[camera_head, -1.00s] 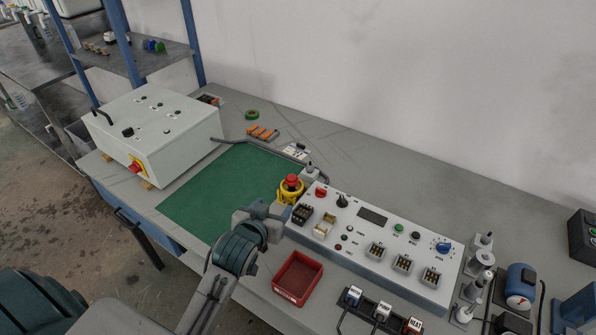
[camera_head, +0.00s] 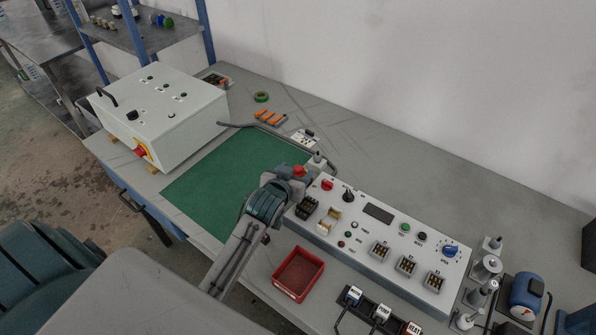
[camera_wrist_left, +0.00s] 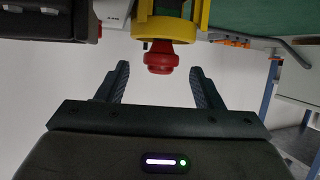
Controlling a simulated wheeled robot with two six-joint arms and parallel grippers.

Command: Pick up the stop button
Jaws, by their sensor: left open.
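The stop button has a red mushroom head (camera_head: 299,171) and, in the left wrist view, a yellow body (camera_wrist_left: 150,27). In the head view my left gripper (camera_head: 287,174) hides most of it. In the left wrist view the red head (camera_wrist_left: 159,58) lies between the two spread fingers of the left gripper (camera_wrist_left: 160,76), with clear space on both sides. The gripper is open and holds nothing. My right gripper is not in view.
A white control panel (camera_head: 377,237) with switches stands right of the button. A red tray (camera_head: 318,275) lies in front, a green mat (camera_head: 215,185) at left. A white box (camera_head: 165,100) with a red-and-yellow switch stands at the back left.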

